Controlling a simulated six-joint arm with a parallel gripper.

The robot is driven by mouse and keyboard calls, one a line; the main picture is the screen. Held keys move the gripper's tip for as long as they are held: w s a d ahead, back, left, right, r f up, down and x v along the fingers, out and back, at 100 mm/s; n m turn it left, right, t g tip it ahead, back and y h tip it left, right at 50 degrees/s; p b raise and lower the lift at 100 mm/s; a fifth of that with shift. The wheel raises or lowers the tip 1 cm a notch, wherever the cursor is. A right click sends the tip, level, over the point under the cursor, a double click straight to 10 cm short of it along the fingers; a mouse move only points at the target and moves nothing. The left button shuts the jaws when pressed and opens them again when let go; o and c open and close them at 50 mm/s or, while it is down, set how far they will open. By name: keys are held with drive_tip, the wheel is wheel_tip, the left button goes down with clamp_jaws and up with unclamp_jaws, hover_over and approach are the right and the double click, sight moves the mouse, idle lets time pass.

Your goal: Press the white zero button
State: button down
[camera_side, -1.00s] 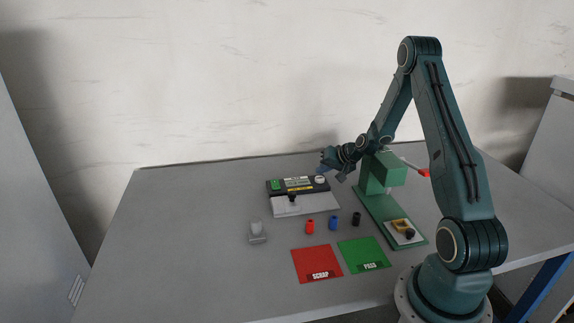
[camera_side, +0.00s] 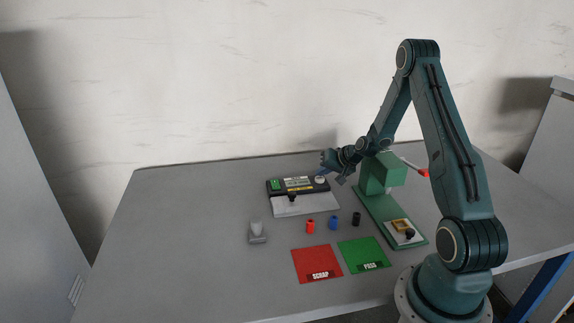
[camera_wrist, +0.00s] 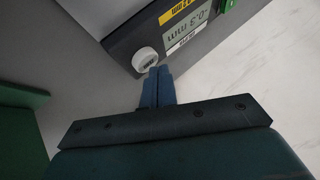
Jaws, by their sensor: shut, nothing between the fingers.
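The white zero button (camera_side: 320,180) sits at the right end of the dark gauge unit (camera_side: 267,188). In the wrist view the button (camera_wrist: 145,60) is a round white knob with dark lettering, next to a display reading about -0.3 mm. My gripper (camera_side: 322,172) is shut and empty, just above the button in the side view. In the wrist view its blue fingertips (camera_wrist: 158,72) are together right beside the button's edge. I cannot tell whether they touch it.
A green press-like stand (camera_side: 378,205) with a red-tipped lever stands right of the gauge unit. Red, blue and black cylinders (camera_side: 333,223) stand in front. A red SCRAP mat (camera_side: 312,258) and a green mat (camera_side: 362,248) lie nearer. A grey block (camera_side: 257,238) stands left; the left table is clear.

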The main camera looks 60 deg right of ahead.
sight(322, 179)
drive_tip(key=shift+f, duration=0.45)
idle(0.9)
drive_tip(key=shift+r, duration=0.85)
drive_tip(key=shift+r, duration=0.1)
drive_tip(key=shift+r, duration=2.45)
